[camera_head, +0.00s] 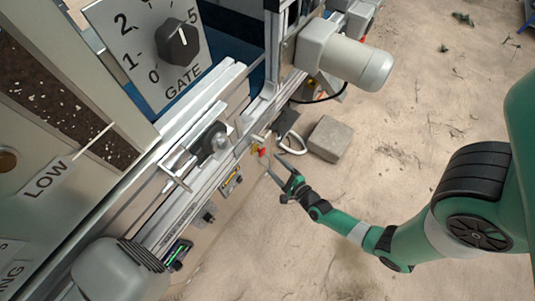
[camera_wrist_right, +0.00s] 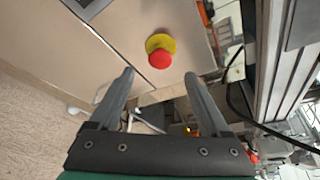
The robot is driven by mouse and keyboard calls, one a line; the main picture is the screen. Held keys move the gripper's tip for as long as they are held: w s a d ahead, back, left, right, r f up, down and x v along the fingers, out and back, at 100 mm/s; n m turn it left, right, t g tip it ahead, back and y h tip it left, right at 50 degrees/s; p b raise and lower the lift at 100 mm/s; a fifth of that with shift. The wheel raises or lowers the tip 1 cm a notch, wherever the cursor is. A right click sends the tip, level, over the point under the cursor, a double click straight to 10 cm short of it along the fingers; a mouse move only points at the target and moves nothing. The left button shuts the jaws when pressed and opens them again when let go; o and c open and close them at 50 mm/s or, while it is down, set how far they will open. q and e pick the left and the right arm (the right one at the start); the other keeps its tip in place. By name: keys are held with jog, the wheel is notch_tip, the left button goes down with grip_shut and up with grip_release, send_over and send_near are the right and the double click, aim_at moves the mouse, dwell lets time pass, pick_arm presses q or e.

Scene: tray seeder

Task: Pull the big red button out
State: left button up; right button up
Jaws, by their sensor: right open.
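The big red button (camera_head: 262,152) sits on the side of the machine in the head view, near the tips of my right gripper (camera_head: 272,163). In the right wrist view the round red button (camera_wrist_right: 159,59) stands out from a yellow collar (camera_wrist_right: 166,40) on a pale panel. It lies ahead of the gap between the two fingers of my right gripper (camera_wrist_right: 159,75). The fingers are spread and nothing is between them. I cannot tell whether the button is pressed in. My left gripper is not in view.
The metal rail (camera_head: 205,175) of the machine runs diagonally past the button. A GATE dial (camera_head: 178,45) is above left. A grey motor (camera_head: 345,62) juts out above right. A grey block (camera_head: 329,139) rests on the sandy floor, which is mostly clear.

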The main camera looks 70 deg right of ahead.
jog(key=p+v, duration=0.1)
jog(key=v, duration=0.3)
jog(key=shift+s+a+r, duration=0.1)
jog(key=shift+s+a, duration=0.05)
jog(key=shift+s, duration=0.1)
